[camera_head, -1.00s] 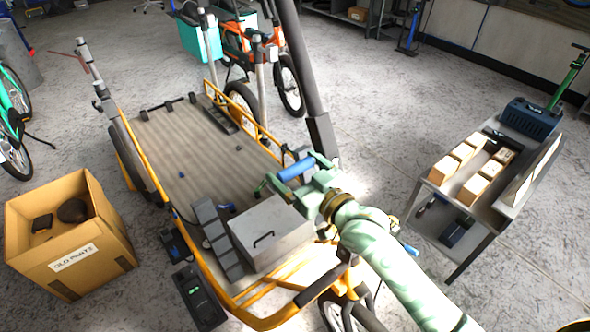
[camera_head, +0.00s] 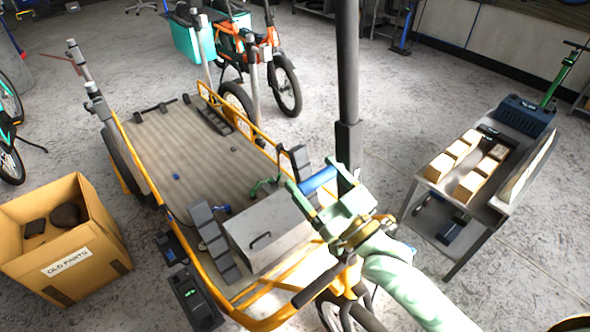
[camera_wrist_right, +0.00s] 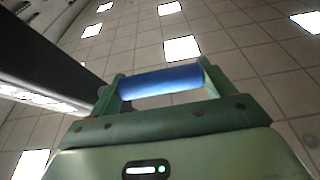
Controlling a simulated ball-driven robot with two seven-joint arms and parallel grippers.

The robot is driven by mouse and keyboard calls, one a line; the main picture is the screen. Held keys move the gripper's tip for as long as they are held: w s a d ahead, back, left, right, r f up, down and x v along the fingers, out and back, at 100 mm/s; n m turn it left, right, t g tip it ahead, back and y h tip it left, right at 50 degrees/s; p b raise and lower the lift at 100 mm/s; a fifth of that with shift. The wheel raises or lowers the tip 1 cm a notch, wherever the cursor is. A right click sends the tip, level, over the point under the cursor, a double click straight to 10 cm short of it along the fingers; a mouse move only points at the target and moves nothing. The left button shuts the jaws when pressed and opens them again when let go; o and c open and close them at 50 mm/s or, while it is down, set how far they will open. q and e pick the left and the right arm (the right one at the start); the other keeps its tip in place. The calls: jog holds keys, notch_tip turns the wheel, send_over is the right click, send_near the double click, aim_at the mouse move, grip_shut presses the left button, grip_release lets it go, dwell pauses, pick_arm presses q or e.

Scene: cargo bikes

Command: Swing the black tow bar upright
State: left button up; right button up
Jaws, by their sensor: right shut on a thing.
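The black tow bar (camera_head: 347,85) stands close to vertical in the head view, its upper end running out of the top of the picture. In the right wrist view the bar (camera_wrist_right: 60,58) crosses the left side as a dark slanting beam. A blue grip (camera_head: 318,180) sits beside the bar's lower part; whether they join is hard to see. My right gripper (camera_head: 316,184) is shut on this blue grip. In the right wrist view the grip (camera_wrist_right: 160,82) lies across between the green fingertips. My left gripper is not in view.
A cargo bike with a wooden bed (camera_head: 190,150) and yellow rails carries a grey box (camera_head: 268,230). An "OLD PARTS" carton (camera_head: 65,240) stands at left. A trolley (camera_head: 440,195) with several small boxes stands at right. Behind the bar stands an orange bike (camera_head: 262,52).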

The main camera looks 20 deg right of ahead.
jog(key=shift+t, duration=0.3)
jog(key=s, duration=0.1)
jog(key=s+d+p, duration=0.1)
jog(key=s, duration=0.1)
jog(key=s+p, duration=0.1)
jog(key=s, duration=0.1)
jog(key=shift+d+r, duration=0.2)
jog(key=shift+d, duration=0.2)
jog(key=o, duration=1.1)
jog(key=shift+w, duration=0.1)
jog(key=v, duration=1.6)
jog(key=shift+f, duration=0.15)
